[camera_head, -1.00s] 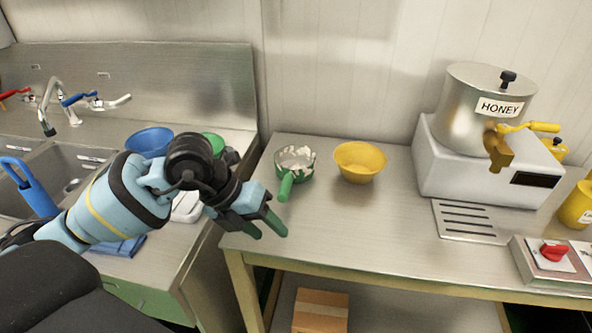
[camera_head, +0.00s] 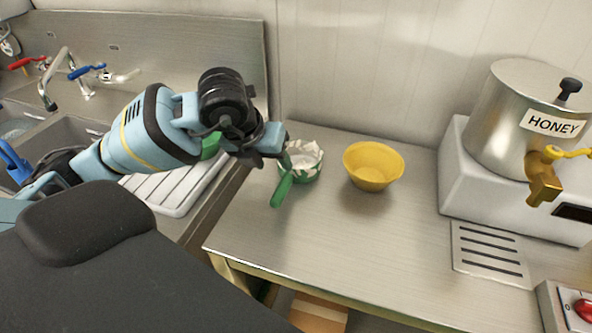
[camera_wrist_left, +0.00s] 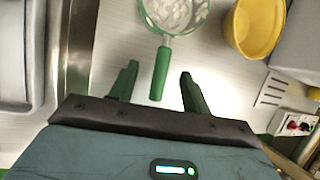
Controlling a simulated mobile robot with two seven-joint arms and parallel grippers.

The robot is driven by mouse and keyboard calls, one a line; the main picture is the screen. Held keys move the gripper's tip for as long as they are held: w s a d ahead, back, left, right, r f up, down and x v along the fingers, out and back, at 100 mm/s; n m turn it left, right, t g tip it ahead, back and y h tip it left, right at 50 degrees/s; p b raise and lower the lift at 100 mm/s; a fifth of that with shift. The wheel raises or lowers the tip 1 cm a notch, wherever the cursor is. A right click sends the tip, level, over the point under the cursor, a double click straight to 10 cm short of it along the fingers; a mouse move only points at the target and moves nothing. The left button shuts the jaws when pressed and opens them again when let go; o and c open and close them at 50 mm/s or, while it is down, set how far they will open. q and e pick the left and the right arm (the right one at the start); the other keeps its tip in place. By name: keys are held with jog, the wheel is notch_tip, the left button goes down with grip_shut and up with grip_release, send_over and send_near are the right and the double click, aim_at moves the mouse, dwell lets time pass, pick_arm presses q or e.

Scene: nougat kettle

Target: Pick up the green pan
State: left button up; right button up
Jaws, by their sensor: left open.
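The green pan (camera_head: 309,174) stands on the steel table near its left edge, with white pieces inside. Its green handle (camera_head: 282,190) points toward the front. In the left wrist view the pan (camera_wrist_left: 196,27) is at the top, and its handle (camera_wrist_left: 161,74) reaches down to between the fingertips. My left gripper (camera_head: 275,158) is beside the pan and its handle in the head view; its fingers overlap the pan there. In the left wrist view my left gripper (camera_wrist_left: 159,77) is open, with one finger on each side of the handle's end, apart from it. My right gripper is not in view.
A yellow bowl (camera_head: 372,166) stands just right of the pan. A honey kettle (camera_head: 522,115) on a white base and a slotted drain plate (camera_head: 488,254) are farther right. A sink unit with a white drainboard (camera_head: 179,188) is at left. The table's front middle is clear.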

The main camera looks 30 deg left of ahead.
aim_at(286, 176)
pick_arm(q)
jog(key=x, duration=0.6)
jog(key=shift+w+d+f, duration=0.2)
jog(key=shift+w+d, duration=0.1)
jog(key=shift+d, duration=0.05)
jog(key=shift+r, duration=0.1)
grip_shut()
